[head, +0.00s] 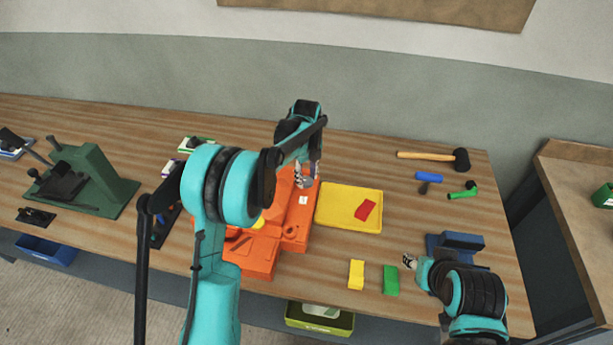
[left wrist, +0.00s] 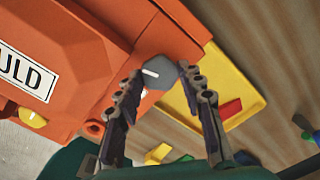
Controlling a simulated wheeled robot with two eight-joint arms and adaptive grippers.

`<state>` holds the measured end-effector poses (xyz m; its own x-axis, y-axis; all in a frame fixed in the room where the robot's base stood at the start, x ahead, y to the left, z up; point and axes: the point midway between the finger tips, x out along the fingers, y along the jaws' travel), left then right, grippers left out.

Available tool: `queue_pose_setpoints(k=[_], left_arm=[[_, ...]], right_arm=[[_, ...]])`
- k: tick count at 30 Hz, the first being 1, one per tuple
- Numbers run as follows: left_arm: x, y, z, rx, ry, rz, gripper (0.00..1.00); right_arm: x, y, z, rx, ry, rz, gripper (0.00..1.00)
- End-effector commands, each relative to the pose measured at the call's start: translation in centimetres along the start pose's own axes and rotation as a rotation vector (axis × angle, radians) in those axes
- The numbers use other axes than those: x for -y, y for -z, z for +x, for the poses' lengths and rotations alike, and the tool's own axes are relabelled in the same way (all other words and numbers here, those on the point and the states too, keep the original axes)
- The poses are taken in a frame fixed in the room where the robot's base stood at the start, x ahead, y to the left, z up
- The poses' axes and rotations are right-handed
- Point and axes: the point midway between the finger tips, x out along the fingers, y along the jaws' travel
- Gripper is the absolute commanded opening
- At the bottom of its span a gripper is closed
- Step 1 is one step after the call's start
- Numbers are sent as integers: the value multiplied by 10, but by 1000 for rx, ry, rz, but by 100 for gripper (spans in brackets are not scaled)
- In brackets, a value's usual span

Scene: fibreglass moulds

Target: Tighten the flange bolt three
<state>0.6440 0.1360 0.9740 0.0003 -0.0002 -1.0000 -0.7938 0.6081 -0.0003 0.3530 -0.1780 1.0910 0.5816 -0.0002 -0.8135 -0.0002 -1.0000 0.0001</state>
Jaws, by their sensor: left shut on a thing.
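The orange mould (head: 262,252) sits on the wooden bench, partly hidden behind my left arm. In the left wrist view the mould (left wrist: 70,50) shows a label ending in "ULD" and a yellow knob (left wrist: 32,118). My left gripper (head: 307,178) is at the mould's right side. In the left wrist view its fingers (left wrist: 162,76) are shut on a dark grey hexagonal bolt head (left wrist: 157,70) with a white mark.
A yellow tray (head: 340,222) holding a red block (head: 365,210) stands right of the mould. Yellow (head: 356,274) and green (head: 390,280) blocks lie in front. A mallet (head: 430,156), blue (head: 429,177) and green (head: 463,191) tools lie at back right. A green press (head: 95,180) stands left.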

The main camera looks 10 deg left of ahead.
Motion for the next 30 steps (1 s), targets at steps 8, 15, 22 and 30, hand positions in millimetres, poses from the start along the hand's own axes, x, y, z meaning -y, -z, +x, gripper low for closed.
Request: queue_pose_setpoints(k=[8,15,22,30], left_arm=[[0,0,0,0,1,148,9],[0,0,0,0,1,205,9],[0,0,0,0,1,215,9],[0,0,0,0,0,214,49]], right_arm=[[0,0,0,0,0,0,40],[0,0,0,0,0,0,40],[0,0,0,0,0,0,40],[0,0,0,0,0,0,40]])
